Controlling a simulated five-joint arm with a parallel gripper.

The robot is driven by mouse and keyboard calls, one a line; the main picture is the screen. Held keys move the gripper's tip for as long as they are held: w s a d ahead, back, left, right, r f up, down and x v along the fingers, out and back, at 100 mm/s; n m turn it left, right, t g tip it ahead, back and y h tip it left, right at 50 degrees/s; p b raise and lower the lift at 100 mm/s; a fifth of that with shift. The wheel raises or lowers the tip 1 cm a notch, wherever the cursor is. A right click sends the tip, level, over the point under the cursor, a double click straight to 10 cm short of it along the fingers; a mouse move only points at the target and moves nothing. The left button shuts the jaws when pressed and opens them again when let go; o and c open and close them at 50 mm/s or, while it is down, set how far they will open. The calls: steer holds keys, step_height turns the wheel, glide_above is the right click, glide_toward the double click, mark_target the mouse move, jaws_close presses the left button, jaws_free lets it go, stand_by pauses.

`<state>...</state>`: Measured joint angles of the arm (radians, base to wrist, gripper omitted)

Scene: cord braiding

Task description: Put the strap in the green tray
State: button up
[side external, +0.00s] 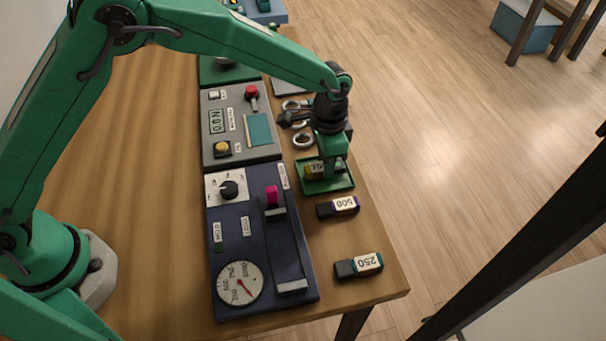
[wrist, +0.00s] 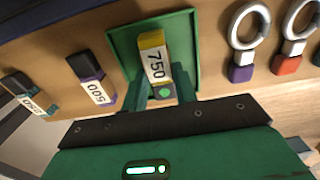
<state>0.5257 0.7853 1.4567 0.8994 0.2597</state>
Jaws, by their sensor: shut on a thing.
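The strap (wrist: 153,55) is a small block with a yellow end, a white label reading 750 and a dark end with a green dot. My gripper (wrist: 160,84) is shut on it, with green fingers on either side of the dark end. The green tray (wrist: 189,40) lies behind the strap in the wrist view. In the side view my gripper (side external: 325,160) points down over the tray (side external: 342,184), and the strap (side external: 315,169) shows partly between the fingers, within the tray's outline. I cannot tell whether it touches the tray floor.
A block labelled 500 (side external: 338,206) and one labelled 250 (side external: 359,265) lie in front of the tray. Ringed tags (side external: 303,139) lie behind it. A dark blue panel (side external: 255,245) and a grey panel (side external: 240,125) stand to the left. The table edge is close on the right.

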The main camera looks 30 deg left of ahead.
steer(key=shift+f, duration=0.25)
stand_by(0.3)
steer(key=o, duration=1.1)
steer(key=shift+o, duration=0.2)
steer(key=shift+r, duration=0.15)
steer(key=shift+r, duration=1.35)
step_height(320, 180, up, 8)
